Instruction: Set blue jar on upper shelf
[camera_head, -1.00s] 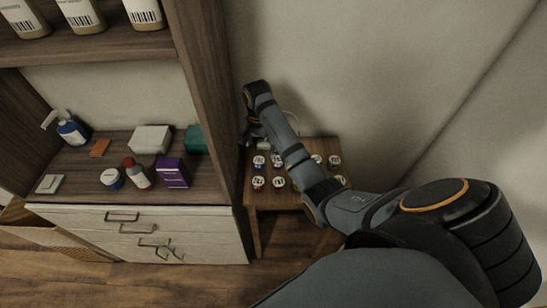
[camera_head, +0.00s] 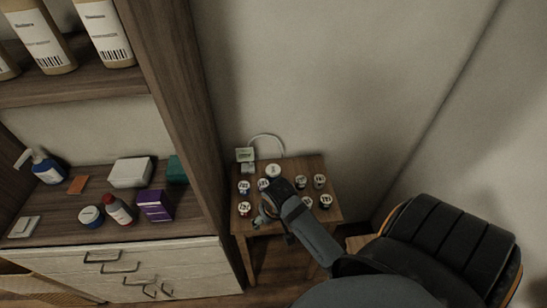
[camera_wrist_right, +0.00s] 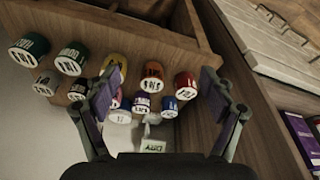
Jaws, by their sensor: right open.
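Several small jars with white labelled lids stand on a small wooden table (camera_head: 297,165) in the head view. In the right wrist view their sides show green, yellow, orange, red, purple and blue. A blue jar (camera_wrist_right: 169,107) is near the far edge of the group, and another bluish jar (camera_wrist_right: 117,115) is to its left; I cannot tell which is meant. My right gripper (camera_wrist_right: 158,90) is open and empty, its fingers either side of the view above the jars. In the head view my arm hides part of the group. The upper shelf (camera_head: 75,90) is at upper left. My left gripper is out of view.
The lower shelf (camera_head: 60,215) holds a purple box (camera_head: 155,205), a white box (camera_head: 130,172) and bottles. The cabinet's upright side panel (camera_head: 185,120) stands between shelves and table. A white device (camera_head: 245,155) is behind the jars.

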